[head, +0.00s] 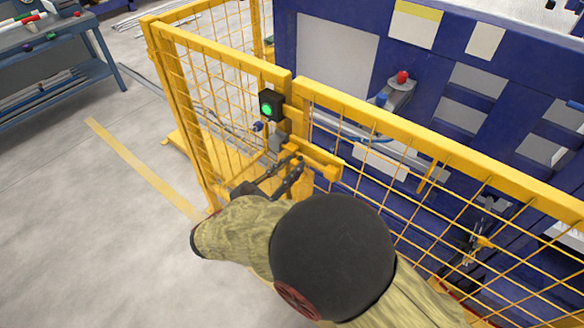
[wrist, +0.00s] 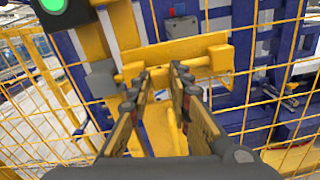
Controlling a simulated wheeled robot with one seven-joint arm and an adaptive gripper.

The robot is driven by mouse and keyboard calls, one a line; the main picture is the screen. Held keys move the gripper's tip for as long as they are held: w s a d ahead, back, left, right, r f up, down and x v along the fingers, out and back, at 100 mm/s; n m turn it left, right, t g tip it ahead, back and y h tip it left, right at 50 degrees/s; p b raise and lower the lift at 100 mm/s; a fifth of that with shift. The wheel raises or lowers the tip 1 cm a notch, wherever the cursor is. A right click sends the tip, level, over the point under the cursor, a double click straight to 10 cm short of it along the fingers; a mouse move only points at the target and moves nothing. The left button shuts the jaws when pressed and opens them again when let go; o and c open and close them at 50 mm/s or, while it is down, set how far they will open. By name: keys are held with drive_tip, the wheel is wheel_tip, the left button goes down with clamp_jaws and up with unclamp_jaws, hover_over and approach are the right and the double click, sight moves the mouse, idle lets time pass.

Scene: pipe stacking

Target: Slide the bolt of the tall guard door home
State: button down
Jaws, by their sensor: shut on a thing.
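The yellow bolt (wrist: 202,63) lies level across the mesh guard door (head: 440,151), below a yellow plate (wrist: 175,49). It also shows in the head view (head: 322,163). Its left end is close to a grey block (wrist: 101,80) by the post; I cannot tell whether it is inside the block. My gripper (wrist: 162,76) is at the left part of the bolt, its two dark fingertips shut on it. What lies between the fingers is partly hidden. In the head view my gripper (head: 292,166) is partly hidden by my arm.
A black box with a lit green lamp (head: 271,105) is on the post above the bolt. Yellow mesh fence (head: 215,95) stands to the left. A blue machine (head: 335,55) is behind the door. A workbench (head: 50,50) is far left; the floor before it is clear.

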drive_tip(key=shift+a+r, duration=0.1)
drive_tip(key=shift+a, duration=0.05)
drive_tip(key=c, duration=1.6)
unclamp_jaws()
drive_tip(key=shift+w, duration=0.1)
drive_tip(key=shift+a, duration=0.1)
drive_tip(key=v, duration=1.2)
